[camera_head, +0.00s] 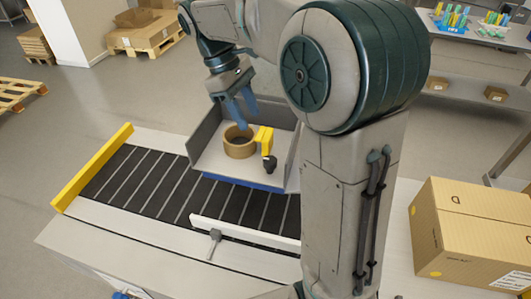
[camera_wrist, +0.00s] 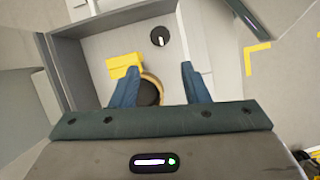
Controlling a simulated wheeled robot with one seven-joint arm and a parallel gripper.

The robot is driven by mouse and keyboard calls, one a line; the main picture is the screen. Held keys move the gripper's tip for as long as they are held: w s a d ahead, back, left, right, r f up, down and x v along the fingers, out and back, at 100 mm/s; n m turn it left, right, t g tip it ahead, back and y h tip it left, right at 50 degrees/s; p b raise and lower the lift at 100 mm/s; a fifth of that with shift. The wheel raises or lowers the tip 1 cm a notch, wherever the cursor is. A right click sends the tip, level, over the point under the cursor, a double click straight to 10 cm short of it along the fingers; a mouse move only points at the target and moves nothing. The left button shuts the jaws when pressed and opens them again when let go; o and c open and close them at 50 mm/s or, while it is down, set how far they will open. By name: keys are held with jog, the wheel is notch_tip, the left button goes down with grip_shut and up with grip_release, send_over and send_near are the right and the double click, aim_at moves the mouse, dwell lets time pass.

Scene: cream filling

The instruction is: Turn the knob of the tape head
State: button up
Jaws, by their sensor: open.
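The tape head (camera_head: 210,158) is a grey open tray with raised walls at the far side of the conveyor. Inside it are a brown tape roll (camera_head: 240,152), a yellow bracket (camera_head: 264,138) and a black round knob (camera_head: 269,164). The wrist view also shows the knob (camera_wrist: 160,36), the bracket (camera_wrist: 124,64) and part of the roll (camera_wrist: 151,78). My gripper (camera_head: 241,112), with blue fingers, is open and empty above the roll. In the wrist view the knob lies beyond the fingertips (camera_wrist: 159,70), apart from them. The roll is partly hidden by my gripper.
The conveyor (camera_head: 148,187) has dark slats, a yellow end bar (camera_head: 92,165) at left and a white guide rail (camera_head: 245,233) in front. A closed cardboard box (camera_head: 470,240) stands at right. The tray's walls rise around the knob area. Pallets and shelves stand farther back.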

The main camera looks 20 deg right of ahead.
aim_at(268, 158)
jog(key=p+x, duration=0.1)
jog(key=x, duration=1.1)
jog(key=shift+f, duration=0.4)
jog(key=c, duration=0.7)
